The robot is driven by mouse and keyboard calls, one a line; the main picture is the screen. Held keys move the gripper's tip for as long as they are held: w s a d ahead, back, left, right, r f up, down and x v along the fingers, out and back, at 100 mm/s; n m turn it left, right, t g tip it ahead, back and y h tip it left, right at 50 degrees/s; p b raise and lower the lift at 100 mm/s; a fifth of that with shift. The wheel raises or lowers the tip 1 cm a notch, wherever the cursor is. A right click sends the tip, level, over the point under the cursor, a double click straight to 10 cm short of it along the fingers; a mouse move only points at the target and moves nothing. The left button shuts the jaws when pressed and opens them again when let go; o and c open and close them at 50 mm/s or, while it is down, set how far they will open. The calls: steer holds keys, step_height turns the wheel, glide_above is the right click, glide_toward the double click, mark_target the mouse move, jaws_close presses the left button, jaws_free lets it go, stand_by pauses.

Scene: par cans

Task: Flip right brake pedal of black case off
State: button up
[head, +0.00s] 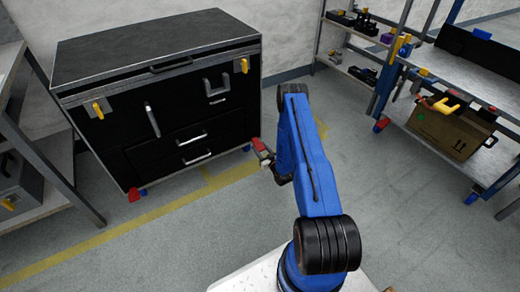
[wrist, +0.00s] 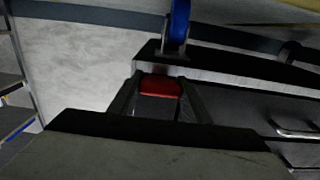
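The black case (head: 165,95) stands on wheels at the left in the head view. Its right brake pedal is red (head: 257,144) and sits low at the case's right corner, by a wheel. In the wrist view the red pedal (wrist: 160,86) shows between my two fingers, below a blue wheel (wrist: 180,22). My gripper (head: 266,156) is right at this pedal in the head view; its fingers (wrist: 160,95) stand apart, so it looks open. I cannot tell whether a finger touches the pedal. The left brake pedal (head: 134,194) is also red.
A grey shelf (head: 40,160) stands close to the left of the case. A workbench (head: 465,85) with a cardboard box (head: 450,130) under it is at the right. The floor (head: 400,220) between is clear, with a yellow line (head: 150,218).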

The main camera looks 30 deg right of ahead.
mark_target(260, 147)
steer(key=shift+s+r+g, duration=0.1)
steer(key=shift+r+g, duration=1.1)
steer(key=shift+g, duration=0.3)
steer(key=shift+r+g, duration=0.75)
steer(key=shift+g, duration=0.55)
steer(key=o, duration=1.5)
steer(key=shift+r, duration=0.1)
steer(key=v, duration=1.7)
steer(key=shift+r, duration=0.15)
